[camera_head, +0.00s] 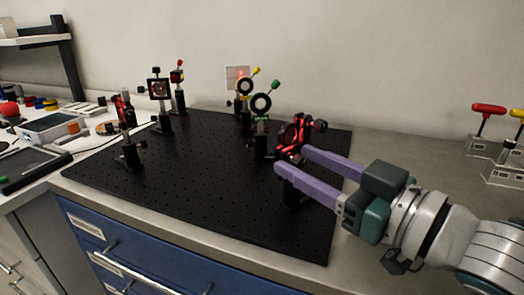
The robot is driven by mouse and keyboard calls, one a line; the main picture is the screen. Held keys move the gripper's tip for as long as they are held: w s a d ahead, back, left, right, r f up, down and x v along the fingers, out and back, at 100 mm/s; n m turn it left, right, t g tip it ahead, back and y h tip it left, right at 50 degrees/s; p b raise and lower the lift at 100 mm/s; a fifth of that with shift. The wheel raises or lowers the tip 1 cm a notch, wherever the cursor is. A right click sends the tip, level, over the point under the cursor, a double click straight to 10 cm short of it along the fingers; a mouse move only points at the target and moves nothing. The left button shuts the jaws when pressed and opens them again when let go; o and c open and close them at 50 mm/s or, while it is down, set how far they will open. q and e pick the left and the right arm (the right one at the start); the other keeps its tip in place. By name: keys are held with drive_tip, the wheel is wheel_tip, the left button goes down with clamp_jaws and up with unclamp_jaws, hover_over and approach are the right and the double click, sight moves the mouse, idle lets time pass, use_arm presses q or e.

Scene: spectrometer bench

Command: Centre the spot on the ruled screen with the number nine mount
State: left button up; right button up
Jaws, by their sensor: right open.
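The ruled screen (231,73) is a small pale plate at the back of the black breadboard. A red spot shows on it, towards its right side; its rulings are too small to read. A mount (291,134) with a red-lit optic and dark knobs stands near the board's right side. No number is legible on any mount, so I cannot tell which is number nine. My right gripper (291,160) has two purple fingers, open, close in front of this mount and overlapping its lower part. I cannot tell whether they touch it. My left gripper is not in view.
Several other mounts stand on the breadboard (205,195), including one at the left (127,140) and a ring mount with a green knob (260,103). The board's front middle is clear. Red- and yellow-handled drivers stand in a holder (490,150) at right.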

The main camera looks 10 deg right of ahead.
clamp_jaws()
idle(0.4)
